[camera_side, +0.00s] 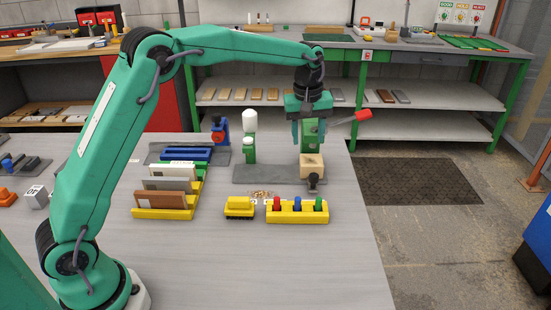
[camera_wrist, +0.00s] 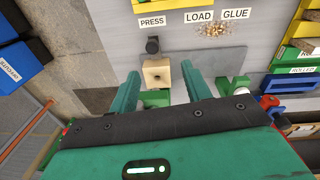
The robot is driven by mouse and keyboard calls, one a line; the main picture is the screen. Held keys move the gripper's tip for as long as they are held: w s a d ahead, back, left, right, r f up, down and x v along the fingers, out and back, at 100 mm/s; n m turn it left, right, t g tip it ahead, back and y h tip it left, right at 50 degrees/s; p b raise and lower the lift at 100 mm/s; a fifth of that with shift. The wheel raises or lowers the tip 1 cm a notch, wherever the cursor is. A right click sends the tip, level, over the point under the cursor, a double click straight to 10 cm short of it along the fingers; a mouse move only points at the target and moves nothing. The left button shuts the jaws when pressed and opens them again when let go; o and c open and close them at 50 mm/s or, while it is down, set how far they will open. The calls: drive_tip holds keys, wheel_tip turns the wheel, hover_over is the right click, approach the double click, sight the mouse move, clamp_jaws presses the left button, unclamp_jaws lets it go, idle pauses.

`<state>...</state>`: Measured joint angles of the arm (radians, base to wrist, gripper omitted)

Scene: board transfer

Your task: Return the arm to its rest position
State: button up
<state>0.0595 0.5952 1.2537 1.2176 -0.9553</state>
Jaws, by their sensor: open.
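My gripper (camera_side: 308,124) hangs at the far end of my outstretched green arm, over the press area of the table. In the wrist view its two green fingers (camera_wrist: 160,70) are spread apart with nothing held between them. A pale wooden block with a small hole (camera_side: 312,166) stands below the gripper on the grey base plate (camera_side: 262,174). The block also shows beyond the fingers in the wrist view (camera_wrist: 155,73). The gripper partly hides the green press, whose red handle (camera_side: 355,117) sticks out to the right.
A yellow holder (camera_side: 297,217) carries red, blue and green pegs in front. A yellow brush-like block (camera_side: 239,207) sits beside it. Racks with boards (camera_side: 163,214) stand on the left. A green-and-white bottle (camera_side: 249,150) stands behind. The table's front middle is clear.

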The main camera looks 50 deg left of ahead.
drive_tip(key=s+a+r+m+t, duration=0.1)
drive_tip(key=s+r+m, duration=0.3)
drive_tip(key=s, duration=0.5)
drive_tip(key=s+a+r+m+t, duration=0.1)
drive_tip(key=s+r+t, duration=0.1)
drive_tip(key=s+r, duration=0.5)
drive_tip(key=s+f+m+t, duration=0.1)
drive_tip(key=s+f+m, duration=0.1)
drive_tip(key=s, duration=0.7)
drive_tip(key=s+a+f+m, duration=0.1)
drive_tip(key=s+f+m, duration=0.2)
drive_tip(key=s, duration=0.6)
drive_tip(key=shift+a+t, duration=0.2)
drive_tip(key=shift+t, duration=0.2)
